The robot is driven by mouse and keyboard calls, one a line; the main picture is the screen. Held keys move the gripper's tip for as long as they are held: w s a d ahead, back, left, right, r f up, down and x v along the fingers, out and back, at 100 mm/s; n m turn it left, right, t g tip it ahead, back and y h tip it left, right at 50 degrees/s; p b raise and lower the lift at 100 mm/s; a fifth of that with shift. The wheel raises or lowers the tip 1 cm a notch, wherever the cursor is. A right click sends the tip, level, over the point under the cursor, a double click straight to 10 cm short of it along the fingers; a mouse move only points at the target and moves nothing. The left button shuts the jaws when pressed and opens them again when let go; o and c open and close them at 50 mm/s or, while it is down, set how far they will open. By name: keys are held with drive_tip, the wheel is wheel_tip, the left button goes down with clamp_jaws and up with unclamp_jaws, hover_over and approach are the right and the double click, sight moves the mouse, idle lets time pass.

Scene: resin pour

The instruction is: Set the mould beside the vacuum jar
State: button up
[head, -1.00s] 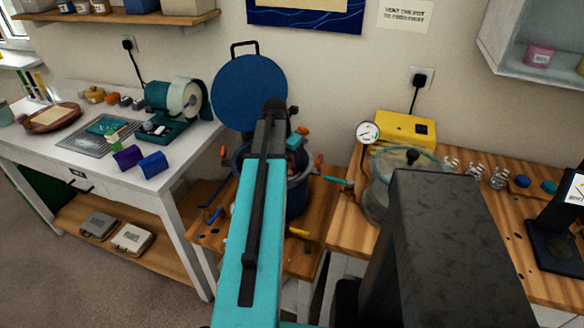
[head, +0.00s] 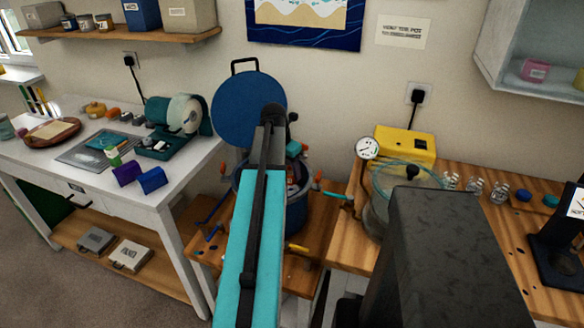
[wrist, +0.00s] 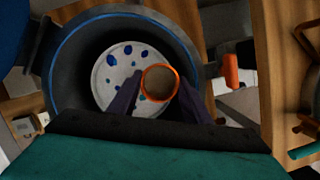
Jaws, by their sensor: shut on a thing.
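The mould (wrist: 159,67) shows in the wrist view as a small round thing with an orange rim. My gripper (wrist: 161,84) is shut on it, one dark finger on each side. In that view they are over the open mouth of a dark pot with a blue rim (wrist: 62,62). How deep they are is unclear. A pale disc with blue spots (wrist: 108,75) lies inside the pot. In the head view my arm hides the gripper and mould. The clear vacuum jar (head: 376,212) stands on the wooden bench at right, partly behind a dark part of my arm.
The pot (head: 298,205) has its blue lid (head: 240,108) raised and orange-handled clamps around it. A gauge (head: 367,146) and yellow pump (head: 405,146) stand by the jar. Small glass items (head: 475,188) are to its right. Bare bench (head: 349,245) shows left of the jar.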

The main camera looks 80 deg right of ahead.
drive_tip(key=w+a+r+n+p, duration=0.1)
drive_tip(key=w+a+r+p, duration=0.2)
drive_tip(key=w, duration=0.7)
drive_tip(key=w+a+r+p, duration=0.15)
drive_tip(key=w+r, duration=0.25)
drive_tip(key=w, duration=0.7)
drive_tip(key=w+a+r, duration=0.2)
drive_tip(key=w+a, duration=1.5)
drive_tip(key=w, duration=0.5)
drive_tip(key=w+a+p, duration=0.1)
drive_tip(key=w+a, duration=0.6)
drive_tip(key=a, duration=0.4)
drive_tip(key=w+a+p, duration=0.1)
drive_tip(key=w+a, duration=0.5)
drive_tip(key=a, duration=0.6)
drive_tip(key=w+a+r, duration=0.1)
drive_tip(key=a, duration=1.1)
drive_tip(key=w+a+m+p, duration=0.1)
drive_tip(key=w+a, duration=0.1)
drive_tip(key=a, duration=1.1)
drive_tip(key=shift+r, duration=0.4)
drive_tip(key=shift+d, duration=0.1)
